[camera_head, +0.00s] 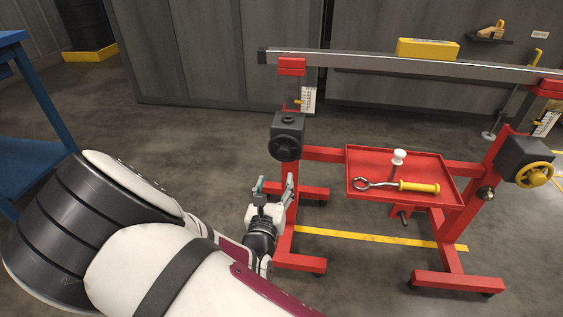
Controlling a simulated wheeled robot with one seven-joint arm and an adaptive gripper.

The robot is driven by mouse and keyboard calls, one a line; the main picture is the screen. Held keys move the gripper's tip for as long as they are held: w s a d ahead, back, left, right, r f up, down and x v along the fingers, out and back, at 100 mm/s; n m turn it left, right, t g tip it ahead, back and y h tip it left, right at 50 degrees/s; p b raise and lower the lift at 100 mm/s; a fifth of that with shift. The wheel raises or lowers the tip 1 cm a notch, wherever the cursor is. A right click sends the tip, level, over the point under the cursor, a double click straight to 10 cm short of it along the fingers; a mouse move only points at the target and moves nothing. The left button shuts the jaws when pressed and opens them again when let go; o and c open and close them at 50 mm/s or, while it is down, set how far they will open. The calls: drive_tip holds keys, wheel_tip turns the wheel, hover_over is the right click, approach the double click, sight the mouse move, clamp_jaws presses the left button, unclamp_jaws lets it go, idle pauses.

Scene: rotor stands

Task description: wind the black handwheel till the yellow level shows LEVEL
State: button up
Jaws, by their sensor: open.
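The black handwheel (285,148) is on the dark gearbox of the left red stand post, facing me. My gripper (275,182) is open and empty, just below the handwheel in the picture, with its fingers pointing up. I see no contact between them; the exact gap in depth cannot be told. The yellow level (428,48) lies on the long grey beam (365,65) across the top of the stands. The beam runs lower toward the right in the picture. The reading on the level is too small to make out.
A red tray (361,196) between the posts holds a ring-ended tool, a yellow handle and a white knobbed piece. A yellow handwheel (535,174) is on the right post. A white scale (309,100) hangs by the left post. A blue table (30,150) stands left.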

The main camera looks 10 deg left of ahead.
sight(283, 155)
drive_tip(key=w+b, duration=0.1)
drive_tip(key=w, duration=0.2)
drive_tip(key=w+b, duration=0.1)
drive_tip(key=w, duration=0.3)
drive_tip(key=w+b, duration=0.1)
drive_tip(key=w, duration=0.3)
drive_tip(key=shift+w+d, duration=0.2)
drive_tip(key=shift+d, duration=0.05)
drive_tip(key=c, duration=1.2)
